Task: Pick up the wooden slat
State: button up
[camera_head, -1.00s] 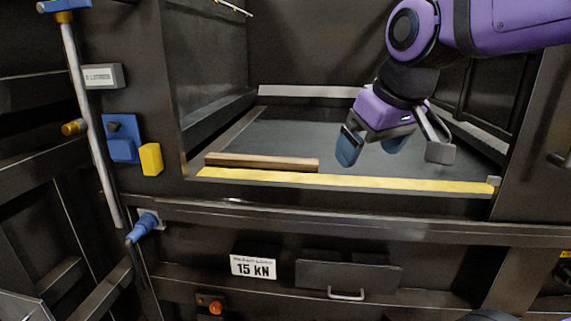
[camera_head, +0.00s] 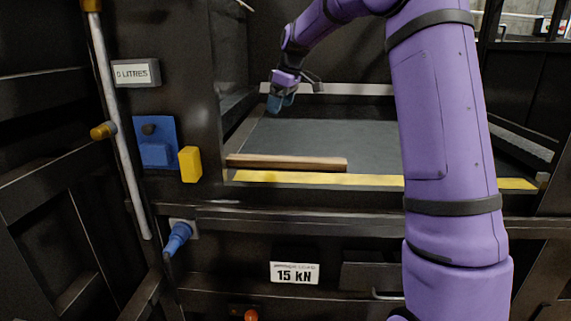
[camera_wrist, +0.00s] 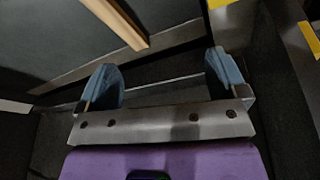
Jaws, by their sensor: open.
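The wooden slat (camera_head: 287,162) is a long, thin brown bar lying flat near the front of the compactor chamber floor, just behind the yellow front strip. My gripper (camera_head: 279,103) is in the back left of the chamber, above and behind the slat and apart from it. In the wrist view, my gripper (camera_wrist: 165,82) has its two blue fingertips wide apart with nothing between them. Part of the slat (camera_wrist: 118,22) shows there beyond the fingers, at the upper left, with its far end cut off by the frame.
The yellow strip (camera_head: 320,179) edges the chamber opening. The chamber's left wall (camera_head: 231,50) is close to my gripper. The grey floor (camera_head: 350,135) around the slat looks clear. My purple arm covers the right part of the opening. A yellow block (camera_head: 190,164) sticks out left of the opening.

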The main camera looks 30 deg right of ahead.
jog(key=w+d+f+n+y, duration=0.1)
jog(key=w+d+f, duration=0.6)
jog(key=w, duration=0.1)
jog(key=n+y, duration=0.1)
jog(key=n, duration=0.1)
send_near(286, 158)
jog(key=x, duration=0.5)
jog(key=shift+w+a+r, duration=0.1)
jog(key=shift+a, duration=0.15)
jog(key=shift+s+x, duration=0.15)
jog(key=shift+x, duration=1.1)
jog(key=shift+s+x, duration=0.1)
jog(key=shift+x, duration=1.2)
jog(key=shift+d, duration=0.15)
jog(key=c, duration=1.3)
